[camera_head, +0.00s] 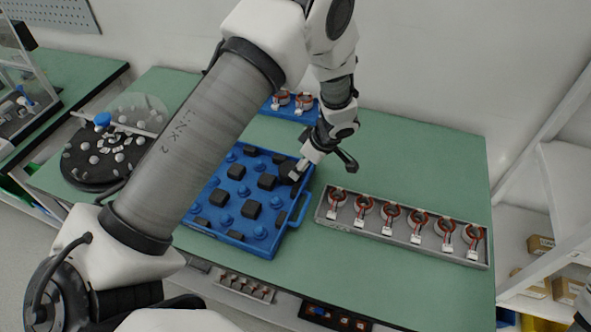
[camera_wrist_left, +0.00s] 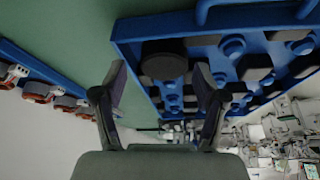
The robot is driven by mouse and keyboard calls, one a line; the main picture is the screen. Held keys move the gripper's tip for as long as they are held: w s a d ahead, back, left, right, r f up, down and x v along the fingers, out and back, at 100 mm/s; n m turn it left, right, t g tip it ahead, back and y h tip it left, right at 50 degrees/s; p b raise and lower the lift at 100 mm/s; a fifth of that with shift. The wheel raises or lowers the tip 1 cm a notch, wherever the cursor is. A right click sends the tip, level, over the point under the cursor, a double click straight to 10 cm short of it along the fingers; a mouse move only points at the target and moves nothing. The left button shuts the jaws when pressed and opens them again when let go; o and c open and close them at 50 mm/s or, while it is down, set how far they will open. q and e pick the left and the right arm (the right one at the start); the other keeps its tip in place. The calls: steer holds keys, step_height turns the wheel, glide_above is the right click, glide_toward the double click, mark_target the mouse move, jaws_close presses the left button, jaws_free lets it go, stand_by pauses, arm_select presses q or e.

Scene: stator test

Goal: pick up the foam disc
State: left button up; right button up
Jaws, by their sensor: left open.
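The foam disc (camera_wrist_left: 163,60) is a dark round disc at the corner of the blue tray (camera_wrist_left: 122,30) in the left wrist view. It shows between and beyond the two fingers of my left gripper (camera_wrist_left: 160,70). The fingers are spread wide and I see nothing gripped. In the head view my left gripper (camera_head: 322,166) hangs over the right far corner of the blue tray (camera_head: 262,250) and partly hides what lies there. Whether a finger touches the disc I cannot tell.
The tray holds several black foam blocks (camera_head: 250,209) and blue knobs. A grey tray (camera_head: 380,233) with several copper-wound stators stands to the right. Another blue tray (camera_head: 270,110) with stators is behind. A round dark turntable (camera_head: 85,180) is at left. The green table (camera_head: 430,150) is clear at back right.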

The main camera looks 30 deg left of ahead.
mark_target(286, 167)
arm_select(q)
steer(key=shift+s+a+f+p, duration=0.55)
steer(key=shift+a+f+p, duration=0.2)
steer(key=shift+a+p, duration=0.15)
steer(key=x, duration=0.3)
steer(key=shift+w+d+f, duration=0.1)
steer(key=shift+w+d, duration=0.05)
steer(key=shift+w, duration=0.1)
steer(key=shift+w+f, duration=0.1)
steer(key=shift+f, duration=0.15)
steer(key=shift+r, duration=0.15)
steer(key=c, duration=0.5)
